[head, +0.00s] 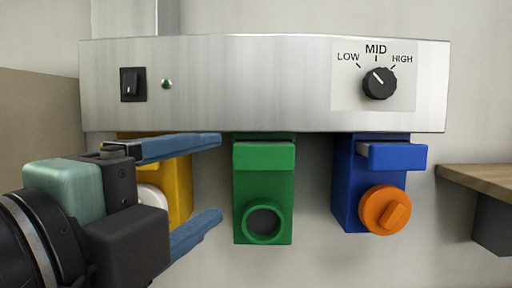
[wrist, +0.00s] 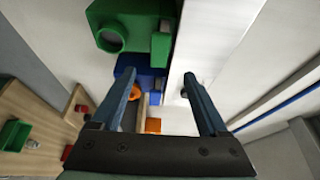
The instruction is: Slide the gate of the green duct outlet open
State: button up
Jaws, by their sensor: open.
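The green duct outlet (head: 263,210) hangs below the metal panel in the middle of the head view, with a dark round opening low on its front. Its gate (head: 264,156) is a green bar across the top of the outlet. The outlet also shows at the top of the wrist view (wrist: 128,22), with the gate (wrist: 161,45) beside it. My gripper (head: 220,180) is open and empty, left of the green outlet, its two blue fingers pointing right. The fingers appear apart from the gate. My gripper partly hides the yellow outlet.
The metal panel (head: 250,85) carries a switch (head: 133,84), a green light (head: 167,84) and a knob (head: 379,83). A yellow outlet (head: 181,185) is at left. A blue outlet (head: 345,190) with an orange cap (head: 384,209) is at right. A wooden shelf (head: 480,178) is far right.

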aim_at(262, 159)
jog(key=p+x, duration=0.2)
jog(key=x, duration=1.1)
jog(key=shift+s+d, duration=0.1)
jog(key=shift+d, duration=0.05)
grip_shut()
jog(key=shift+f, duration=0.1)
dwell(0.8)
